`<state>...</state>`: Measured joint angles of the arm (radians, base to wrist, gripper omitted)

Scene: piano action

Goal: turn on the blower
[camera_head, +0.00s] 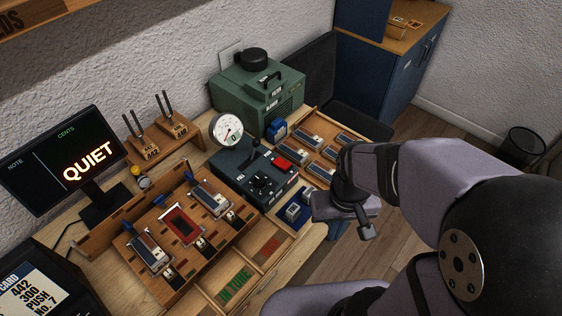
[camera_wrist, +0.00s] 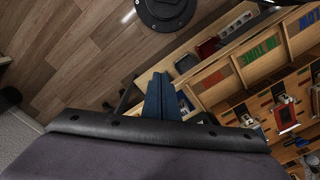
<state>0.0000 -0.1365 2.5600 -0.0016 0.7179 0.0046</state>
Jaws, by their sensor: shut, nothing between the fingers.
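A green box (camera_head: 262,95) stands at the back of the bench against the wall. It has a dark handle, a round black part on top and small labels too small to read; it looks like the blower. A dark control box (camera_head: 240,172) is in front of it, with a round gauge (camera_head: 226,129), a lever (camera_head: 253,148), a black knob (camera_head: 261,181) and a red button or switch (camera_head: 283,164). I cannot tell which control runs the blower. My gripper (camera_head: 365,231) is shut and empty, right of the control box and apart from it. Its fingers show in the wrist view (camera_wrist: 160,92).
A wooden rack (camera_head: 188,232) with several reed-like parts is in front left. A screen (camera_head: 65,165) reads QUIET. Tuning forks (camera_head: 162,128) stand behind the rack. Free floor lies to the right.

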